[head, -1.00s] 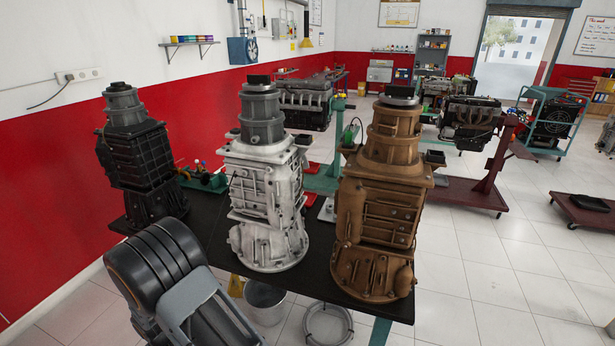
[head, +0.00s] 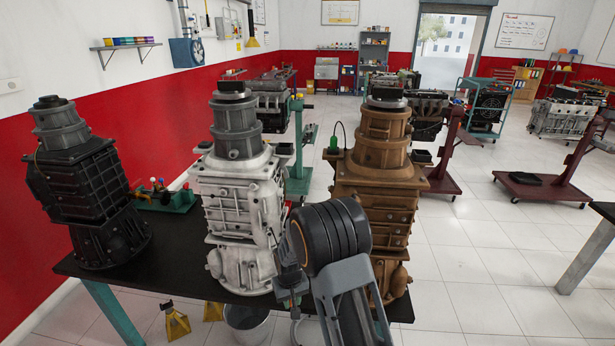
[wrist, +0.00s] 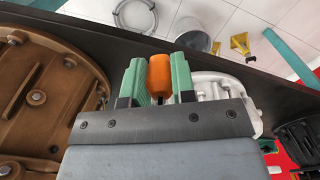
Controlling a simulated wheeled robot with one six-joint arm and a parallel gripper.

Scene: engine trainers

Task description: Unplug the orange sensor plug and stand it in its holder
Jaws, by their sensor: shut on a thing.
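In the wrist view, my gripper (wrist: 159,80) has its green fingers shut on the orange sensor plug (wrist: 159,76), which sits upright in the picture between them. The plug is not visible in the head view, where my arm covers the area between the white gearbox (head: 238,195) and the brown gearbox (head: 385,165). I cannot make out the socket or for certain the plug's holder. A teal stand (head: 180,205) with small red, yellow and dark pieces is on the table behind the black gearbox.
The black gearbox (head: 80,175) stands at the left end of the dark table (head: 160,275). A green plug (head: 333,143) with a cable is at the brown gearbox's left shoulder. A bucket (head: 245,318) and a yellow stand (head: 177,322) are on the floor below.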

